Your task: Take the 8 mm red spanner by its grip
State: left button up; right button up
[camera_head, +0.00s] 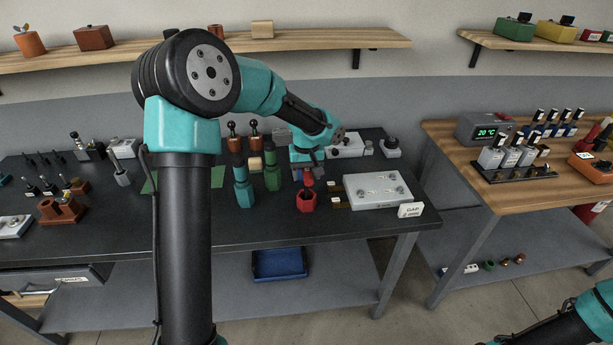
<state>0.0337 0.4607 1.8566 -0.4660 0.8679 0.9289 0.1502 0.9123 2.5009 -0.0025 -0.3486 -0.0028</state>
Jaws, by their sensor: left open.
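A red upright piece (308,178), which looks like the red spanner's grip, stands in a red six-sided holder (306,202) on the dark bench. Its size marking is too small to read. My left gripper (306,167) is open and points down just above this red piece. The view is too small to tell whether the fingers are around it or only over it. The lower part of the spanner is hidden in the holder. My right arm shows only at the bottom right corner, and its gripper is out of view.
A teal holder (243,192) and a green holder (272,178) stand left of the red one. A pale grey block (377,191) with a small sign (411,210) lies to the right. The dark bench (270,230) is clear in front.

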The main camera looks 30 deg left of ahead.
pick_arm(q)
jog(key=shift+c, duration=0.4)
grip_shut()
jog(key=shift+r, duration=0.15)
notch_tip(320, 180, up, 10)
jog(key=shift+f, duration=0.1)
dwell(0.6)
dwell(0.3)
